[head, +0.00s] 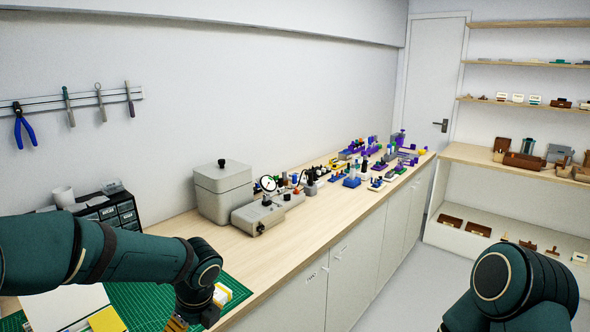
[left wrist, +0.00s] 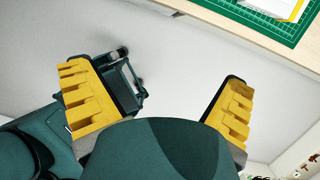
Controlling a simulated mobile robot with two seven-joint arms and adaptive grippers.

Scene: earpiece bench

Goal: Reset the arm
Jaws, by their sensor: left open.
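My left arm comes in from the left in the head view, over the near end of the workbench (head: 290,229). Only a bit of my left gripper (head: 178,324) shows at the bottom edge there, with a yellow part visible. In the left wrist view my left gripper (left wrist: 158,100) is open, its two yellow ridged fingers wide apart with nothing between them. Pale floor lies behind the fingers. My right arm shows at the lower right of the head view, over the floor. Its gripper is out of view.
A green cutting mat (head: 140,303) lies on the near bench end. A grey lidded box (head: 222,192) and a grey device (head: 262,215) stand behind it. Several small coloured parts (head: 352,178) crowd the far bench. Shelves (head: 520,152) stand at right. Floor (head: 400,285) between is clear.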

